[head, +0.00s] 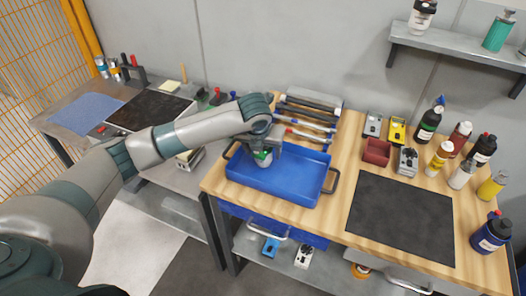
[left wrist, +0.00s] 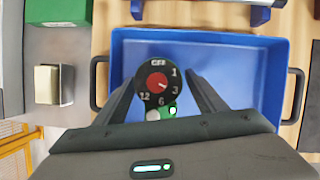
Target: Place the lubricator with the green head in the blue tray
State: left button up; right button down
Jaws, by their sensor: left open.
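The blue tray (head: 310,188) stands on the wooden workbench, a dark handle at each end; it also fills much of the left wrist view (left wrist: 245,80). The lubricator (left wrist: 157,82) shows a round black dial with numbers and a red centre, with a little green and white below it. In the head view, its green and white part (head: 262,159) is over the tray's left part. My left gripper (head: 267,143) is open, its fingers on either side of the lubricator. I cannot tell whether its base touches the tray floor. My right gripper is not in view.
Several tools (head: 308,115) lie behind the tray. A red bin (head: 376,152), small devices and several bottles (head: 428,122) stand to the right, around a dark mat (head: 402,215). A shelf (head: 455,57) is above. A grey side table (head: 70,130) is at left.

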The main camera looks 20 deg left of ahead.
pick_arm(q)
jog(key=b+v, duration=0.1)
jog(key=v, duration=0.6)
jog(key=shift+s+r, duration=0.1)
jog(key=shift+r, duration=0.25)
jog(key=v, duration=0.3)
jog(key=shift+s+d+r+b, duration=0.1)
jog(key=shift+b, duration=0.2)
jog(key=shift+s+r, duration=0.15)
jog(key=shift+r, duration=0.2)
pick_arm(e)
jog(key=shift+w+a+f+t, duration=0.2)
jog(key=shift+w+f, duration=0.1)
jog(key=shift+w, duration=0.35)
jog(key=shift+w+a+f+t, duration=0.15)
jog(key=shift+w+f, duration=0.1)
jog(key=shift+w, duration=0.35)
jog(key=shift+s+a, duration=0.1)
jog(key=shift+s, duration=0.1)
pick_arm(q)
jog(key=shift+s+f, duration=0.1)
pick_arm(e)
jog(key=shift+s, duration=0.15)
